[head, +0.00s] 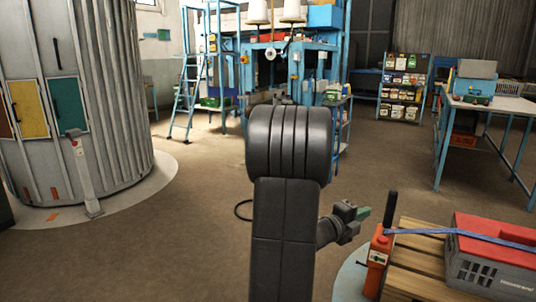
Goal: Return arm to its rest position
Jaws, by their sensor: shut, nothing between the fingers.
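My arm rises in the middle of the head view, a dark grey upright link with a thick rounded joint on top. My gripper (363,214) shows to the right of the arm, low in the view, with green fingers pointing right. It is shut and empty, and it is apart from everything around it in the picture. Part of the arm behind the upright link is hidden.
A wooden pallet (418,268) with a red and grey crate (490,270) and an orange post (377,262) stand at lower right. A ribbed grey cylinder (110,80) stands left. A blue machine frame (240,60), ladder (187,90), shelf rack (402,85) and table (490,103) stand farther back. Open floor lies between.

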